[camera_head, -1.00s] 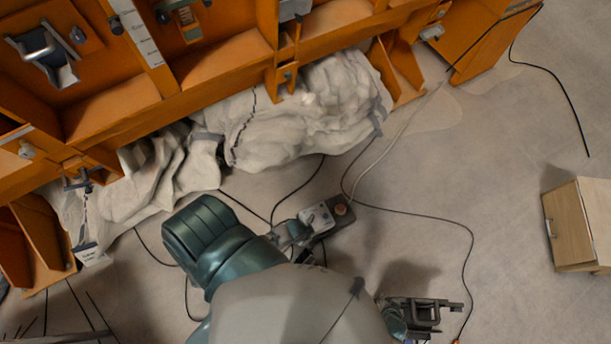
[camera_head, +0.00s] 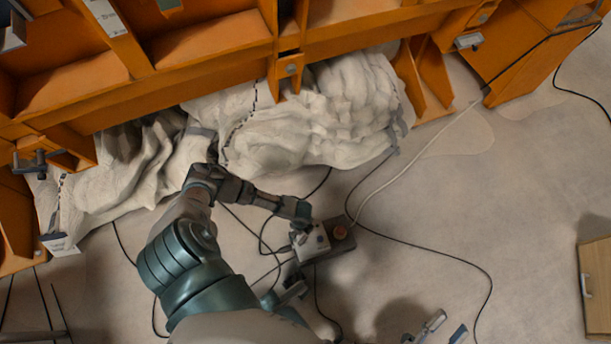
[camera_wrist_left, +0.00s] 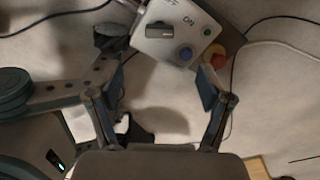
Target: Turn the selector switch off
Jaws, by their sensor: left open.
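A grey-white control box (camera_head: 312,243) lies on the floor beside the fabric. The left wrist view shows its panel close up, with a black selector switch (camera_wrist_left: 158,31) and the labels OFF and ON. I cannot tell which label the knob points to. A blue button and a small green light sit on the same panel. My left arm reaches the box from the left in the head view. My left gripper (camera_wrist_left: 163,78) is open and empty, with the box ahead of its fingertips. My right gripper (camera_head: 443,329) is at the bottom edge, apart from the box, its fingers apart and cut off.
A red button (camera_head: 340,232) stands on a dark base beside the panel. Black cables and a white cable (camera_head: 420,155) cross the floor. An orange frame (camera_head: 200,50) and crumpled pale fabric (camera_head: 310,120) lie beyond. A wooden cabinet (camera_head: 597,285) stands at right; the floor before it is clear.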

